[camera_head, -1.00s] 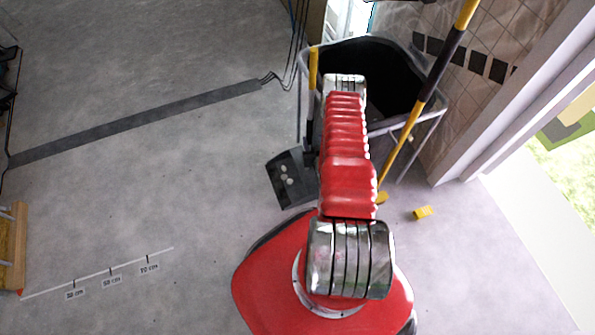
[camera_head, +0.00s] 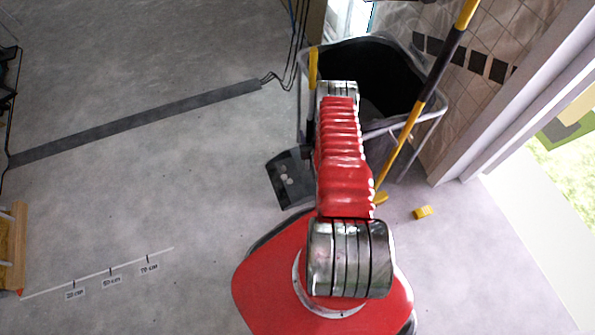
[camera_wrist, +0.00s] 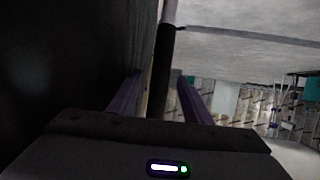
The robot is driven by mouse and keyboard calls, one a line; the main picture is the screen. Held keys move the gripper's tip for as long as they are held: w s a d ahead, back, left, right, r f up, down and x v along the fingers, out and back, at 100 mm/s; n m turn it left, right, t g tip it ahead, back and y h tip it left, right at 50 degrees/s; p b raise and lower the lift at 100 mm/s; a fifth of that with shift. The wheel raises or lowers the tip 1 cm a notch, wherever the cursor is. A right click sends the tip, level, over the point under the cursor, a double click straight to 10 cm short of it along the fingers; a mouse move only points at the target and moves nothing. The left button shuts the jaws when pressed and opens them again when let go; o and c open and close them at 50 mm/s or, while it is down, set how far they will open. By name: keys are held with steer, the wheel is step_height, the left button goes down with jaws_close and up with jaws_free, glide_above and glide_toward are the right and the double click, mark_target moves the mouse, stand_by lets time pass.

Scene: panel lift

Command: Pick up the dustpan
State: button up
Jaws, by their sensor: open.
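The dark grey dustpan (camera_head: 289,180) sits on the floor left of my red arm in the head view, with small pale lumps in its pan. Its upright handle has a yellow upper part (camera_head: 313,68), and my arm partly hides the lower part. In the wrist view my gripper (camera_wrist: 158,95) is open, its two purple fingers apart. A dark pole (camera_wrist: 161,70), which looks like the dustpan handle, stands in the gap between them. I cannot tell whether it touches a finger. My arm hides the gripper in the head view.
A bin with a black liner (camera_head: 370,75) stands just behind the handle. A yellow and black pole (camera_head: 432,88) leans across its right side. The floor at left is mostly clear.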

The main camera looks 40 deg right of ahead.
steer(key=shift+c, duration=0.4)
jaws_close()
steer(key=shift+r, duration=0.1)
